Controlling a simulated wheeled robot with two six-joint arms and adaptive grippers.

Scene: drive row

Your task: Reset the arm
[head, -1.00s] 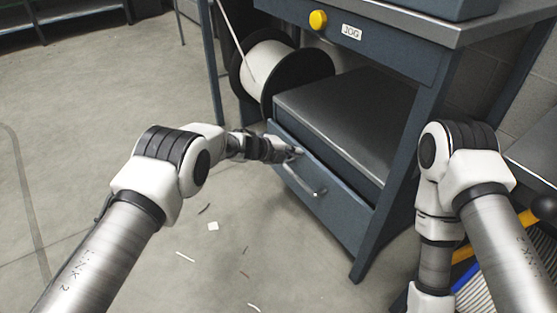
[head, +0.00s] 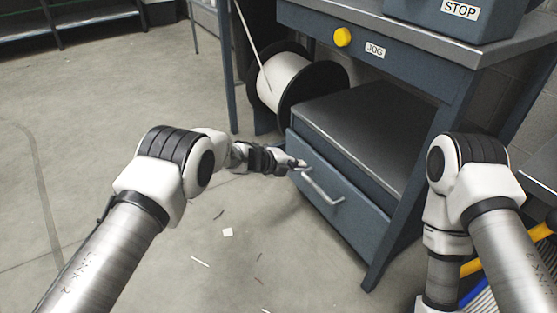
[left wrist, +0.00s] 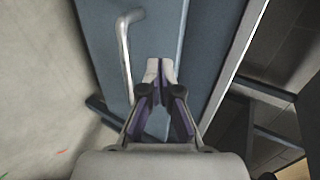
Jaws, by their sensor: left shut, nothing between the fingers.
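My left gripper (head: 297,164) is shut and empty. In the head view it is in front of the blue-grey drawer, close to the left end of its metal handle (head: 322,188). In the left wrist view its fingertips (left wrist: 160,72) are together over the drawer front, and the handle (left wrist: 126,50) is to their left, apart from them. The drawer (head: 345,205) sits low in the workbench and looks a little pulled out. My right arm (head: 470,190) reaches down at the right; its gripper is out of the picture.
A cable spool (head: 285,80) stands behind the drawer's left side. A yellow button (head: 342,37) and a JOG label are on the bench front, with a STOP box (head: 460,12) above. Small scraps (head: 227,232) lie on the floor. The floor at left is clear.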

